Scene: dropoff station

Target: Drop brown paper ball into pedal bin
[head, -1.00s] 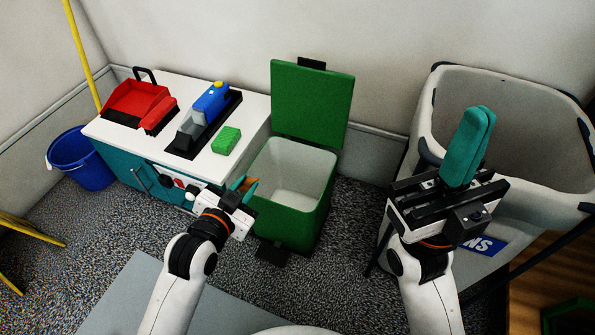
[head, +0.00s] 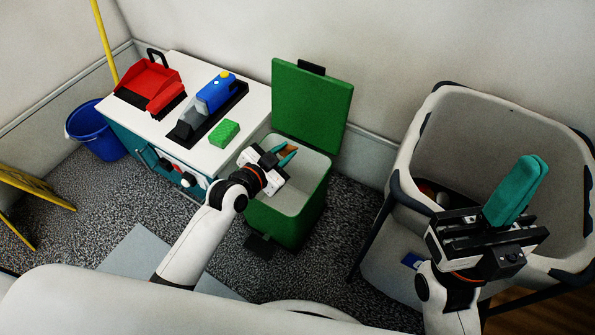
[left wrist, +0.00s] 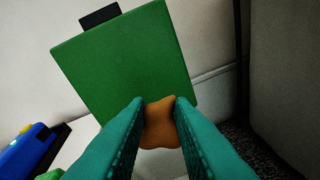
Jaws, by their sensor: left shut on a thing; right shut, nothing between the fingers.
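The green pedal bin (head: 285,224) stands open in the middle of the head view, its green lid (head: 312,104) raised at the back. The lid also shows in the left wrist view (left wrist: 120,70). My left gripper (head: 285,152) is over the bin's opening. It is shut on the brown paper ball (left wrist: 161,125), which sits between the teal fingertips and is partly hidden in the head view. My right gripper (head: 517,190) is shut and empty, in front of the grey-white cart at the right.
A white-topped cabinet (head: 245,103) left of the bin holds a red dustpan (head: 152,82), a blue handheld vacuum (head: 215,92) and a green sponge (head: 224,133). A blue bucket (head: 105,140) stands further left. The large cart (head: 480,115) stands right of the bin.

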